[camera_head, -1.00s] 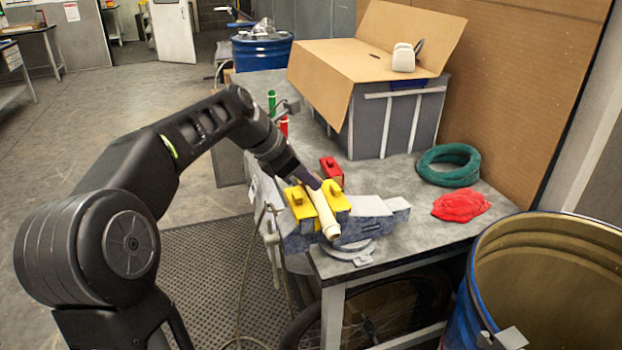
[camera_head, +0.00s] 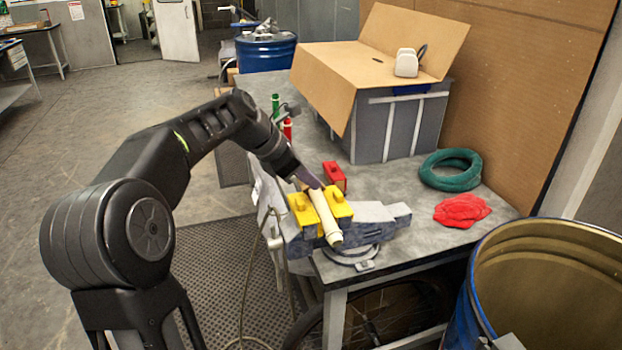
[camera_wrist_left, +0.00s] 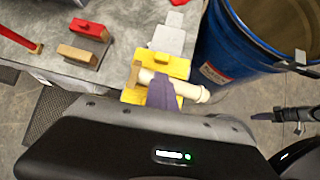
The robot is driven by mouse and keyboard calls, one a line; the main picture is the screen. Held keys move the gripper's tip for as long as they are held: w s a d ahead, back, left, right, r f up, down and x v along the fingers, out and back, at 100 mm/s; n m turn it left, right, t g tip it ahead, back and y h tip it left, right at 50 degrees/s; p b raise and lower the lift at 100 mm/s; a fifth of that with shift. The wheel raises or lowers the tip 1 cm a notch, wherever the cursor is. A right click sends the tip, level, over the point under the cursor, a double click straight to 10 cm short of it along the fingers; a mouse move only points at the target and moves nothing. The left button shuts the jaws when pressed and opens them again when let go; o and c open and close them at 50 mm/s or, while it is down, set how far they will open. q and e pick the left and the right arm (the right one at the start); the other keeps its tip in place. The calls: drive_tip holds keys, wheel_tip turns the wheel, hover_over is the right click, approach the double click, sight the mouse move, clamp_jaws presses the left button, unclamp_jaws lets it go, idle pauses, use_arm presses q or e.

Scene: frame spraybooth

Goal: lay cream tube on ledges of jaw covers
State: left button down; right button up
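The cream tube (camera_head: 326,222) lies between and over the two yellow jaw covers (camera_head: 302,212) of the vise (camera_head: 375,220), its near end sticking out toward me. Whether it rests on the ledges I cannot tell. My left gripper (camera_head: 318,186) is at the tube's far part, pointing down at it. In the left wrist view one purple finger crosses in front of the cream tube (camera_wrist_left: 190,90), above the yellow cover (camera_wrist_left: 172,66). The other finger is hidden, so its grip is unclear. A dark gripper-like part, apparently my right gripper (camera_wrist_left: 280,116), shows at the right of the wrist view.
A red block (camera_head: 334,177) sits behind the vise. A green ring (camera_head: 450,170) and red cloth (camera_head: 461,211) lie to the right. A grey bin (camera_head: 402,125) with cardboard stands behind. A blue drum (camera_head: 470,300) stands at the front right.

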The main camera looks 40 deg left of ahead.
use_arm(q)
drive_tip(key=shift+w+a+f+p, duration=0.3)
drive_tip(key=shift+w+a+f, duration=0.2)
drive_tip(key=shift+a+f, duration=0.15)
drive_tip(key=shift+w+a+f+p, duration=0.3)
drive_tip(key=shift+w+a+f, duration=0.2)
drive_tip(key=shift+a, duration=0.25)
idle(1.2)
drive_tip(key=c, duration=1.7)
unclamp_jaws()
drive_tip(key=shift+f, duration=0.1)
drive_tip(key=v, duration=0.8)
drive_tip(key=shift+b, duration=0.4)
